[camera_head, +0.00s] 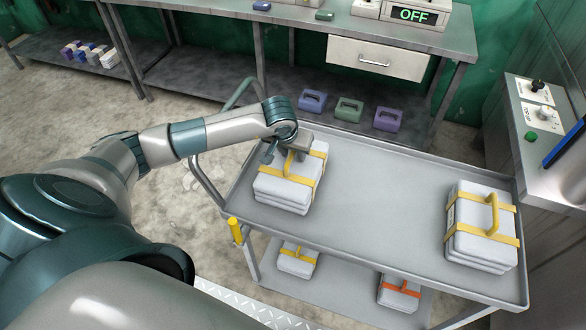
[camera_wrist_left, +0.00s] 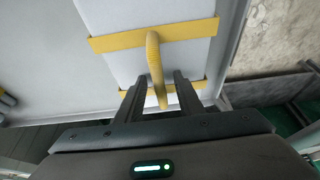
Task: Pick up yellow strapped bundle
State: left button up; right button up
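A white bundle with yellow straps and a yellow handle (camera_head: 285,191) lies at the left end of the cart's top shelf. My left gripper (camera_head: 287,158) is over its far side. In the left wrist view the yellow handle (camera_wrist_left: 154,62) reaches between the two fingers of the left gripper (camera_wrist_left: 159,95), which stand apart with a gap on each side. A second yellow-strapped bundle (camera_head: 467,244) lies at the right end of the top shelf. A third, smaller-looking one (camera_head: 292,267) is on the lower shelf. My right gripper is not in view.
The grey cart (camera_head: 370,208) has a clear middle between the two top bundles. An orange-strapped bundle (camera_head: 393,296) is on its lower shelf. Behind is a workbench (camera_head: 250,28) with purple and green handled items on its lower shelf. A metal control cabinet (camera_head: 535,140) stands at right.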

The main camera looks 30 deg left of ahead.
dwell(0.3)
pick_arm(q)
grip_shut()
dwell(1.2)
jog(key=shift+w+r, duration=0.1)
